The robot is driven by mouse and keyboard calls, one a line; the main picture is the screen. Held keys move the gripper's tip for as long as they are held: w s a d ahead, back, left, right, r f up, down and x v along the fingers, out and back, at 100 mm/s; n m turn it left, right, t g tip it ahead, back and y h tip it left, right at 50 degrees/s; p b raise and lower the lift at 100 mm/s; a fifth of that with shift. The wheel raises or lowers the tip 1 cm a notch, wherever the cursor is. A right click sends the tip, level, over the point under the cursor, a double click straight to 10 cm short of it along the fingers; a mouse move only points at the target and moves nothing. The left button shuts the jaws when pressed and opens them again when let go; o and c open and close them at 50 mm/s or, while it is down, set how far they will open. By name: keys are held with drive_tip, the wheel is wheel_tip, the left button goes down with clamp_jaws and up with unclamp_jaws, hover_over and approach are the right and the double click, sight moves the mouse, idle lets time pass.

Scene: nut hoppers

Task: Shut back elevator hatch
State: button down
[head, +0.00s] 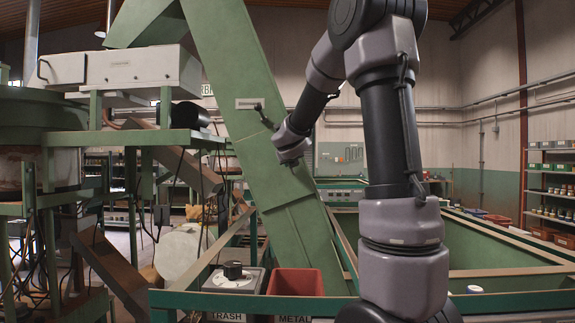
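The green elevator (222,60) is a tall sloping chute that crosses the middle of the head view. A panel with visible seams (265,180) lies in its face, below a small pale label plate. I cannot tell for sure whether this panel is the back hatch, or whether it stands fully shut. A short dark rod with a knob (262,114) shows against the chute, just left of my wrist. My gripper (292,160) is at the chute face over the panel's upper right part. Its fingers are too small and hidden to make out.
A red METAL bin (296,283) and a grey TRASH bin (236,278) stand below the elevator. A large green hopper (500,245) is at right. Green machinery with a white box (140,68) fills the left. Shelves with small containers line the right wall.

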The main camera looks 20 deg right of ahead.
drive_tip(key=shift+w+d+r, duration=0.1)
drive_tip(key=shift+r, duration=0.05)
idle(0.3)
drive_tip(key=c, duration=1.2)
unclamp_jaws()
drive_tip(key=shift+w, duration=0.1)
drive_tip(key=v, duration=1.1)
drive_tip(key=shift+w+d, duration=0.1)
